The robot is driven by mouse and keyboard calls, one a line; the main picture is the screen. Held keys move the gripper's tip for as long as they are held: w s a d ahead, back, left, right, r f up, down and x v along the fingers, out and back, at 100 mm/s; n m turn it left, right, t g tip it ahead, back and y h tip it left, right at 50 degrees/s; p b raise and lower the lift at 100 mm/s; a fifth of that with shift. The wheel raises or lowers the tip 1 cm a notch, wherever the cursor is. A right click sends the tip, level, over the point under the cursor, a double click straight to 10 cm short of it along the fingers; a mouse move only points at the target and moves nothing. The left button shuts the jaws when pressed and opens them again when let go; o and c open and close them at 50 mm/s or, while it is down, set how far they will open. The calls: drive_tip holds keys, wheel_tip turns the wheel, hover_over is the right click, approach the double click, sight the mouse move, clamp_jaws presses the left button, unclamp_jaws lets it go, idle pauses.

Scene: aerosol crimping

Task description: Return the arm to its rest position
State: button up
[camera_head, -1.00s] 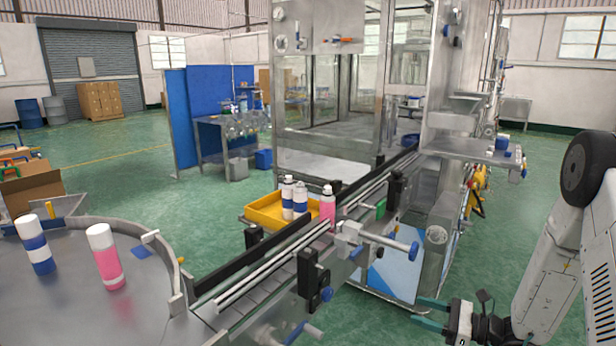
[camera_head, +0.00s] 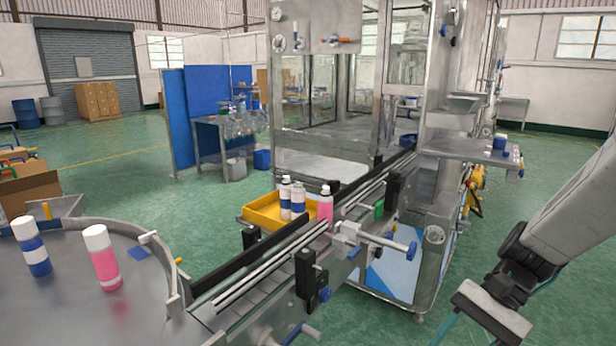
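My arm (camera_head: 585,215) reaches in from the right edge, over the green floor to the right of the conveyor. My gripper (camera_head: 484,314) is at the bottom right and partly cut off by the frame. A teal finger shows at its left, but the fingertips are out of sight, so its opening cannot be judged. No held thing shows in the visible part. The gripper is apart from the conveyor (camera_head: 262,305) and the machine.
A blue-banded can (camera_head: 32,246) and a pink can (camera_head: 102,257) stand on the round metal table (camera_head: 60,310). Several cans stand around the yellow tray (camera_head: 263,212) and conveyor. A steel machine (camera_head: 330,165) fills the middle. Green floor is open at right.

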drive_tip(key=s+d+r+n+t+h, duration=0.2)
drive_tip(key=s+r+n+t+h, duration=0.3)
drive_tip(key=s+r, duration=0.5)
wheel_tip(320, 180, up, 2)
drive_tip(key=n+h, duration=0.2)
drive_tip(key=h, duration=0.1)
drive_tip(key=shift+d+t, duration=0.25)
drive_tip(key=shift+t, duration=0.05)
drive_tip(key=shift+s, duration=0.1)
